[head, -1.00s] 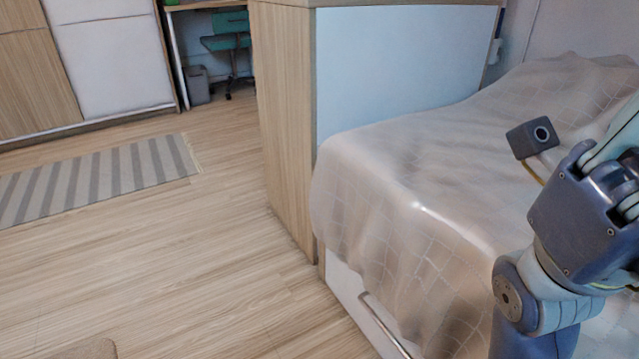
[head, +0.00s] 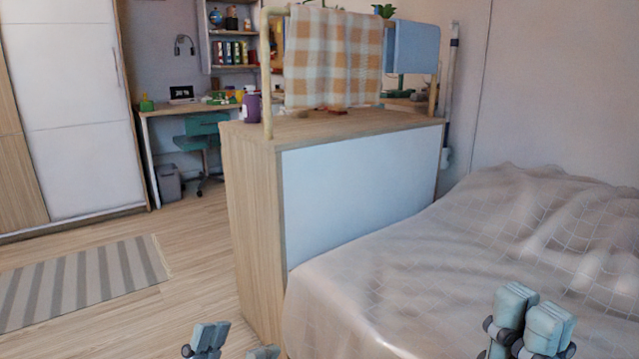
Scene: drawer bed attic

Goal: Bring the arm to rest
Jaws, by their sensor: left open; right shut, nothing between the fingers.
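My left gripper (head: 232,345) shows at the bottom edge, left of centre, in front of the cabinet's lower corner. Its two fingers stand apart with nothing between them; the rest is cut off by the frame. My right gripper (head: 527,318) shows at the bottom right, in front of the bed. Its fingers point up and are together, with nothing held. Both arms are mostly below the view.
The bed (head: 470,270) with a beige cover fills the right. A wooden cabinet (head: 254,235) with a drying rack and cloths (head: 332,60) stands in the middle. A striped rug (head: 85,285) lies on open floor at left. A desk (head: 190,108) and chair (head: 203,140) are behind.

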